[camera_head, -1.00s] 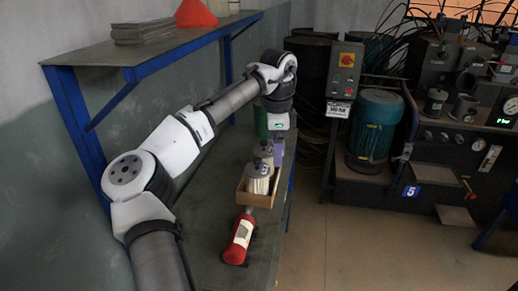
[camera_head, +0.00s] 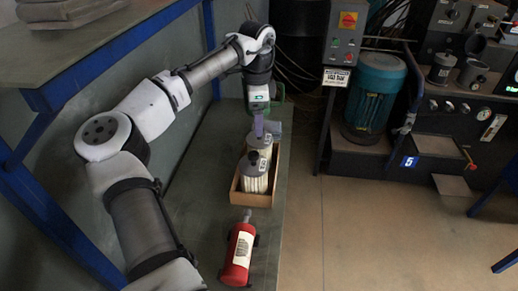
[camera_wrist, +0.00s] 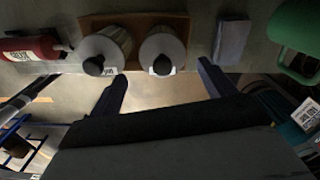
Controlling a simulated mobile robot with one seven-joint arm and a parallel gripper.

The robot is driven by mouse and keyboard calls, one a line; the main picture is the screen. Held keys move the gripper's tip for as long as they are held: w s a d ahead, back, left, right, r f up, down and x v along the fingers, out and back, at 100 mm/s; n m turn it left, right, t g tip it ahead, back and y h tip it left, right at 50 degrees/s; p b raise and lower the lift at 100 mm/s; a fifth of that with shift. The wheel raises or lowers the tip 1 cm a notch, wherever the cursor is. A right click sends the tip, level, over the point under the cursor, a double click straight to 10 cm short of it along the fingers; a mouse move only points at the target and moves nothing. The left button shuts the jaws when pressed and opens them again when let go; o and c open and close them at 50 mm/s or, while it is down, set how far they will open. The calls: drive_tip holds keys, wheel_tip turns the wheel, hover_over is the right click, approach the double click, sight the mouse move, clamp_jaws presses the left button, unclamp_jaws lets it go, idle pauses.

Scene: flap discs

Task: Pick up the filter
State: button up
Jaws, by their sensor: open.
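Two pale, ribbed cylindrical filters with dark tops stand in an open cardboard box on the bench. In the head view the near filter (camera_head: 254,176) is at the front of the box and the far filter (camera_head: 262,145) is behind it. The wrist view shows both, one on the left (camera_wrist: 104,46) and one nearer the middle (camera_wrist: 162,45). My gripper (camera_wrist: 165,84) is open and empty, its two dark fingers apart. In the head view my gripper (camera_head: 258,122) hangs above the far end of the box, apart from the filters as far as I can see.
The cardboard box (camera_head: 251,200) has low walls. A red extinguisher-like cylinder (camera_head: 239,254) lies in front of it. A lilac-grey block (camera_wrist: 232,42) and a green object (camera_wrist: 295,28) sit beyond the box. A blue-framed shelf (camera_head: 95,52) overhangs the left side.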

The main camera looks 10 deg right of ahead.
sight(260, 139)
drive_tip(key=f, duration=0.3)
drive_tip(key=f+p, duration=0.1)
drive_tip(key=f, duration=0.4)
drive_tip(key=shift+d+f, duration=0.35)
drive_tip(key=shift+f, duration=0.05)
drive_tip(key=c, duration=0.9)
drive_tip(key=shift+r, duration=0.1)
